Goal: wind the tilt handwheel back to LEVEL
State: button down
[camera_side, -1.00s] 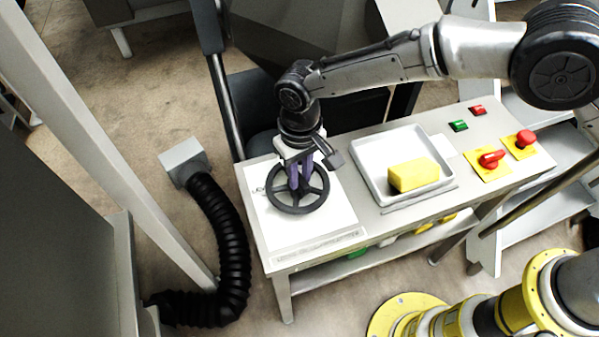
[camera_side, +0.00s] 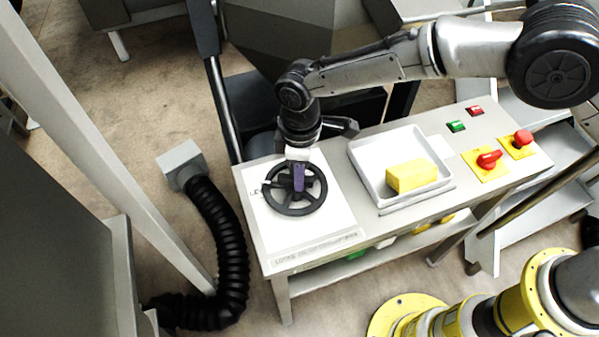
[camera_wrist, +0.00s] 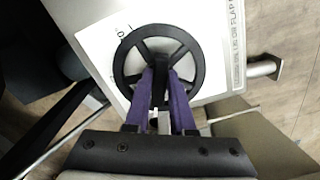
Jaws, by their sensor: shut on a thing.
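The tilt handwheel (camera_side: 295,190) is a black spoked wheel lying flat on the white plate (camera_side: 318,228) at the left end of the table. In the wrist view the handwheel (camera_wrist: 197,57) is seen from above, with spokes and a hub. My gripper (camera_side: 298,178) comes down over the wheel from above. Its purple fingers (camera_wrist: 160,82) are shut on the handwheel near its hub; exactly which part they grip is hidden. Printed marks show on the plate beside the rim, partly covered, and I cannot read the word LEVEL or a pointer.
A white tray (camera_side: 372,180) with a yellow block (camera_side: 412,175) stands right of the wheel. Green (camera_side: 456,126) and red (camera_side: 475,111) buttons, a red rotary switch (camera_side: 489,159) and a red mushroom button (camera_side: 522,138) sit further right. A black hose (camera_side: 232,240) runs left of the table.

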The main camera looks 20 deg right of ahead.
jog(key=shift+w+n, duration=0.1)
jog(key=shift+n, duration=1)
jog(key=shift+r, duration=0.1)
jog(key=c, duration=0.8)
grip_release()
jog(key=shift+o, duration=0.2)
notch_tip(320, 180, up, 14)
